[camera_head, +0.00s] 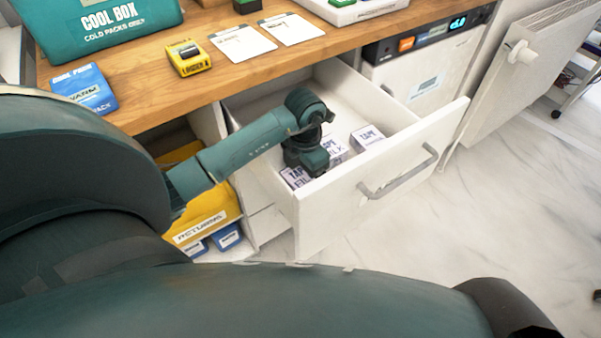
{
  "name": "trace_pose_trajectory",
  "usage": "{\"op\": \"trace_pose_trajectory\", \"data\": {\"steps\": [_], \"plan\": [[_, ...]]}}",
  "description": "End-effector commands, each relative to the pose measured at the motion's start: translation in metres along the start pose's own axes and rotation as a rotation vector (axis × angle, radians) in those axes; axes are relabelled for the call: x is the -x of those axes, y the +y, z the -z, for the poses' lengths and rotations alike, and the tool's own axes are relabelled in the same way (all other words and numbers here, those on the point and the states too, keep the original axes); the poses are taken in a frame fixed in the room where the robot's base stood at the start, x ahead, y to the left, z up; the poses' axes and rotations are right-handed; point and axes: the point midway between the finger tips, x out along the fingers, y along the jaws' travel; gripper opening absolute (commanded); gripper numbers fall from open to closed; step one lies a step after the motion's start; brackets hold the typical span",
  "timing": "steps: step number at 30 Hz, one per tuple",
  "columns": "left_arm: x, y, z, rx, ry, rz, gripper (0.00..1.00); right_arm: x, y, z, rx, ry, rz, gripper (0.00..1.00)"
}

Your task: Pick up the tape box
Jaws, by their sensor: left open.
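Several small white boxes with dark "TAPE" lettering lie in the open white drawer (408,151). One tape box (367,137) is clear of my gripper on the right. Another tape box (336,150) is just right of my gripper and partly covered by it. A third tape box (294,177) is at the left, near the drawer front, also partly covered. My left gripper (310,168) is open and points down into the drawer, over or among these boxes. Its fingertips are hidden, so I cannot tell whether they touch a box. My right gripper is not in view.
The wooden counter (290,55) overhangs the drawer's back and carries a teal cool box (100,25), a yellow labelled box (188,58), a blue pack (85,88) and white cards. The drawer's front handle (400,173) sticks out. A yellow returns bin (205,215) stands left below.

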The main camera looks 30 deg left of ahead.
Motion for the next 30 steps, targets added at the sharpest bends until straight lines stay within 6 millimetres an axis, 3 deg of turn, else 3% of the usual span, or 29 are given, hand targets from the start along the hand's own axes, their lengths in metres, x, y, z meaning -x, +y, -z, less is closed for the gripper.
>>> {"op": "trace_pose_trajectory", "data": {"steps": [3, 20, 30], "plan": [[0.0007, 0.0000, 0.0000, 0.000, 0.000, 0.000, 0.87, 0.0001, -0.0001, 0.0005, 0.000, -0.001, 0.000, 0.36], [0.0009, 0.0001, -0.0002, 0.000, -0.001, 0.000, 0.42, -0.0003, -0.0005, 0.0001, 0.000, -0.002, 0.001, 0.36], [0.0106, 0.0007, -0.0011, 0.000, -0.004, -0.002, 0.41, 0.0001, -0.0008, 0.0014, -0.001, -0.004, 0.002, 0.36]]}}
